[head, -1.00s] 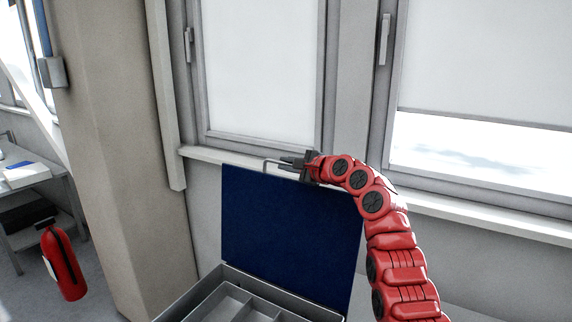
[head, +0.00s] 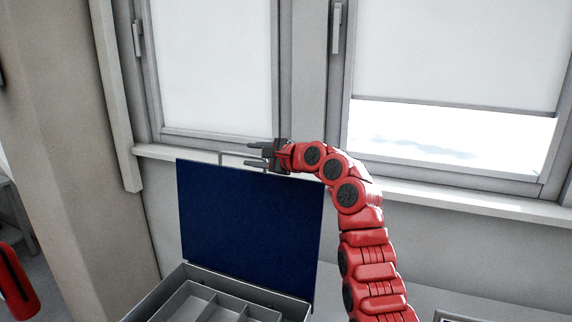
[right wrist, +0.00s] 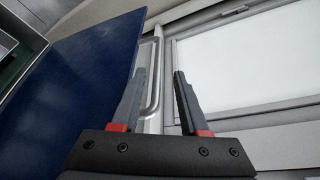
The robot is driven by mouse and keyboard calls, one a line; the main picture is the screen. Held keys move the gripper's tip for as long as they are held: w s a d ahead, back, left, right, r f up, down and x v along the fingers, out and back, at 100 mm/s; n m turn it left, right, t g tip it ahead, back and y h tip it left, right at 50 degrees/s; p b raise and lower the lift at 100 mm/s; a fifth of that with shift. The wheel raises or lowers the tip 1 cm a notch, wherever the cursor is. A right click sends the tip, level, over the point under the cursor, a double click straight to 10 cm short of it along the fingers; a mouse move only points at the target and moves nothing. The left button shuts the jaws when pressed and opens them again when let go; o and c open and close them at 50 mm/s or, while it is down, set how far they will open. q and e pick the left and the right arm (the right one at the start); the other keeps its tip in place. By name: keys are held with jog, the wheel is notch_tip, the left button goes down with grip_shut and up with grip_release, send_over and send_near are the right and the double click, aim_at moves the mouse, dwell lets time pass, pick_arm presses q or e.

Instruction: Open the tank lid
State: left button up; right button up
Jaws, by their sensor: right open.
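The tank lid (head: 250,225) is a dark blue panel that stands upright at the back of a grey tank (head: 172,304) with compartments inside. A thin metal handle (head: 222,157) sticks up at the lid's top edge. My right gripper (head: 256,154) is at that top edge, fingers pointing left, beside the handle. In the right wrist view the two dark fingers (right wrist: 158,98) are apart, with the handle bar (right wrist: 152,85) between them, closer to the left finger. The blue lid (right wrist: 85,80) is left of the fingers there. My left gripper is not in view.
Windows and a light sill (head: 440,198) are behind the lid and my right gripper. A beige pillar (head: 70,150) stands at the left. A red fire extinguisher (head: 15,285) is at the lower left edge.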

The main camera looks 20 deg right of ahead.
jog(key=b+v, duration=0.4)
jog(key=v, duration=0.8)
jog(key=shift+s+d, duration=0.2)
jog(key=shift+s, duration=0.15)
